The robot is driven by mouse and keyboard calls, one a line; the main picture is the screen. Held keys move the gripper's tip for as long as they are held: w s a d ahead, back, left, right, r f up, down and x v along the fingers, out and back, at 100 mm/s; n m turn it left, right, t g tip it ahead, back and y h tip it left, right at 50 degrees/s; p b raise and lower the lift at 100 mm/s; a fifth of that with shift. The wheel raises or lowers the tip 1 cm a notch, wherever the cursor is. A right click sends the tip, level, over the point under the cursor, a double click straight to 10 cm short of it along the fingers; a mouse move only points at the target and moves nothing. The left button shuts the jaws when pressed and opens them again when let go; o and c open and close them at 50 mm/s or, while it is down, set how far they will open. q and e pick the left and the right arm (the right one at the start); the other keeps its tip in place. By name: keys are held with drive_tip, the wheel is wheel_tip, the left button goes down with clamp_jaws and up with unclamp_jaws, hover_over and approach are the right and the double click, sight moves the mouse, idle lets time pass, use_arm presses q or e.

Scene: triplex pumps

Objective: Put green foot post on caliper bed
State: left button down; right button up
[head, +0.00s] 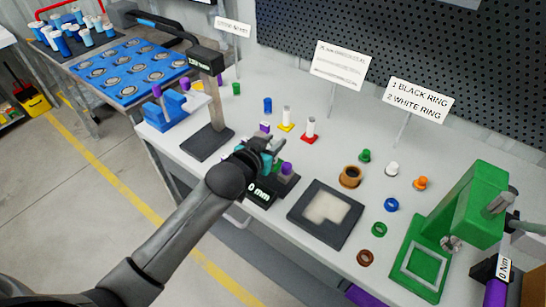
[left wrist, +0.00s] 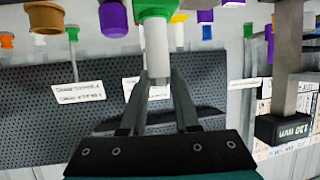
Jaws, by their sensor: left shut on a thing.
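My left gripper (head: 277,146) is over the near part of the bench, right by the caliper (head: 262,192) with its "0 mm" display. In the left wrist view, the fingers of this gripper (left wrist: 158,80) are shut on the white shaft of the green foot post (left wrist: 157,45). Its green foot is at the top edge of that view, at the end away from the fingers. In the head view the gripper hides most of the post and part of the caliper bed. A purple-topped piece (head: 286,169) stands beside the gripper. My right gripper is not seen.
The height gauge (head: 207,142) stands left of the gripper. Posts with yellow (head: 286,126) and red feet (head: 309,137) stand behind it. A dark tray (head: 345,232) lies to the right, then loose rings and a green press (head: 465,215).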

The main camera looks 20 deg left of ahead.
use_arm(q)
wheel_tip(320, 180, down, 4)
drive_tip(key=shift+f+b, duration=0.15)
drive_tip(key=shift+b, duration=0.45)
drive_tip(key=shift+f, duration=0.1)
drive_tip(key=shift+f, duration=0.15)
drive_tip(key=c, duration=0.9)
unclamp_jaws()
drive_tip(key=shift+s+r, duration=0.2)
drive_tip(key=shift+r, duration=0.05)
drive_tip(key=p+v, duration=0.2)
drive_tip(key=v, duration=0.9)
drive_tip(key=shift+s+a+r, duration=0.1)
drive_tip(key=shift+s+a, duration=0.05)
drive_tip(key=shift+s, duration=0.15)
